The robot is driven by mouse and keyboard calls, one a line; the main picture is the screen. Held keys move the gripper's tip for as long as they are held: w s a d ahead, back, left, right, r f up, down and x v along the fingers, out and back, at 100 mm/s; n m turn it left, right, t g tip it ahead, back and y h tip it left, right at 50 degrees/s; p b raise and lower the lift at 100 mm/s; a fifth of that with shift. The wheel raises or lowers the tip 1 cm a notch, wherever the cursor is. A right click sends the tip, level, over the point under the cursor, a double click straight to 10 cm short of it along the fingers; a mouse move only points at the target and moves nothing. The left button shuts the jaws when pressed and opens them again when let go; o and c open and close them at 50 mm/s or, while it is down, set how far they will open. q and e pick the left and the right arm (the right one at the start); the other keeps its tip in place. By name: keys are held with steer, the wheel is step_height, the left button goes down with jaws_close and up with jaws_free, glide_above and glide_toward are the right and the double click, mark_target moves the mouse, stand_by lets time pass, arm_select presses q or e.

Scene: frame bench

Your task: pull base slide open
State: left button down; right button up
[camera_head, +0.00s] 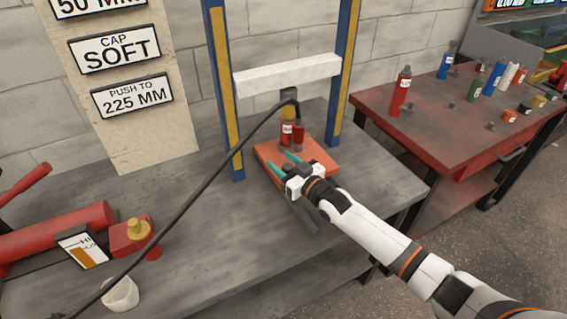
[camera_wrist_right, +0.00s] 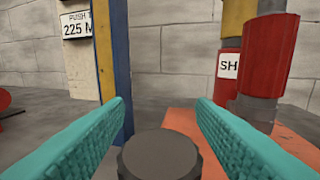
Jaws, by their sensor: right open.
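The base slide is an orange plate (camera_head: 322,158) on the grey bench under the blue and yellow press frame, and its edge shows in the right wrist view (camera_wrist_right: 285,150). A dark round knob (camera_wrist_right: 160,157) sits low between the fingers of my right gripper (camera_head: 283,162). The teal fingers are open, one on each side of the knob, and I cannot tell whether they touch it. A dark rail (camera_head: 300,216) runs from the plate toward the bench front. My left gripper is not in view.
A blue and yellow upright (camera_head: 226,90) stands left of the plate. A black hose (camera_head: 190,205) crosses the bench. A red table (camera_head: 440,130) with several bottles stands at right.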

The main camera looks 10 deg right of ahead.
jaws_close()
steer(key=shift+s, duration=0.1)
steer(key=shift+s+d+r+p, duration=0.1)
steer(key=shift+s+d+p, duration=0.05)
steer(key=shift+s+p, duration=0.5)
steer(key=a+p+v, duration=0.1)
steer(key=p+v, duration=0.1)
steer(key=v, duration=0.2)
steer(key=s+p+v, duration=0.1)
steer(key=p+v, duration=0.2)
steer(key=v, duration=0.2)
steer(key=a+p+v, duration=0.1)
steer(key=p+v, duration=0.1)
steer(key=v, duration=0.2)
steer(key=shift+s+a+p, duration=0.2)
steer(key=shift+s+p, duration=0.2)
steer(key=shift+s, duration=0.05)
steer(key=shift+s+d, duration=0.15)
steer(key=shift+s, duration=0.45)
jaws_free()
